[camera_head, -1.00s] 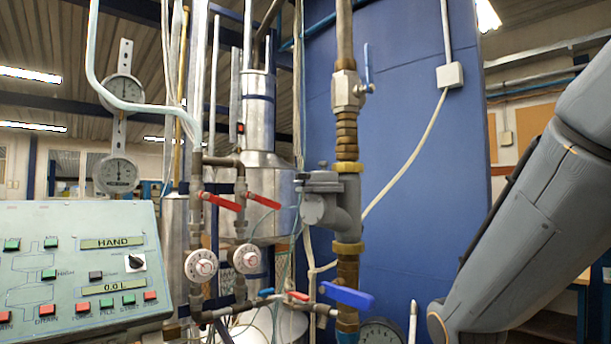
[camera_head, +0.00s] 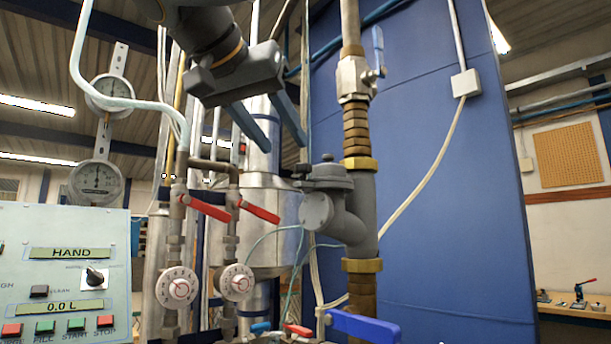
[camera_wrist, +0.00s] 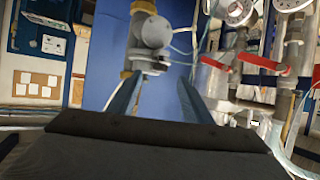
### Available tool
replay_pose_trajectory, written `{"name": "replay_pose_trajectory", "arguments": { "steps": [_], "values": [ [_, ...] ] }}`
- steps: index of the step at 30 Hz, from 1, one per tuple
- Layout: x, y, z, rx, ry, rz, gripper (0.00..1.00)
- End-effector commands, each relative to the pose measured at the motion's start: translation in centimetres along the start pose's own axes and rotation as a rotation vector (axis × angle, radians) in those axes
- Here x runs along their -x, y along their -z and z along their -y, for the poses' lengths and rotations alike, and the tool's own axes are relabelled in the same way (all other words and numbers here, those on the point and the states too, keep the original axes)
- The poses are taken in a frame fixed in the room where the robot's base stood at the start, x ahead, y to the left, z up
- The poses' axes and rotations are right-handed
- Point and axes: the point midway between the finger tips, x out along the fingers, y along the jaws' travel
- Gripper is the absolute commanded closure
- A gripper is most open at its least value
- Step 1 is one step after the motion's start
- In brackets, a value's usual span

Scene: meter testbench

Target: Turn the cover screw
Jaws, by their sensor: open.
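A grey meter body (camera_head: 352,208) sits in the vertical brass pipe line. It has a round face on its left side and a flat cover (camera_head: 325,172) on top. I cannot make out the cover screw itself. My gripper (camera_head: 286,146) hangs above and to the left of the cover, fingers pointing down, open and empty. In the wrist view the meter (camera_wrist: 152,32) shows just beyond the fingertips, and my gripper (camera_wrist: 160,80) has its two blue fingers apart. No contact with the meter is visible.
Two red-handled valves (camera_head: 208,207) are to the left, and a blue handle (camera_head: 362,326) is below. A control panel (camera_head: 62,275) is at the lower left. A blue wall (camera_head: 440,180) lies behind.

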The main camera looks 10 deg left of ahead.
Motion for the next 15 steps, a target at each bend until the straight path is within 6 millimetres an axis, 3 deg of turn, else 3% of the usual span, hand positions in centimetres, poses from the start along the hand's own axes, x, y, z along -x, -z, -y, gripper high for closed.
{"name": "replay_pose_trajectory", "arguments": {
  "steps": [2,5,15],
  "values": [
    [0.6,0.5,-0.1,-0.022,0.004,-0.010,0.55],
    [0.0,0.7,-0.2,-0.029,0.003,-0.014,0.55],
    [-5.0,0.6,0.0,-0.024,0.005,-0.012,0.55]
  ]
}}
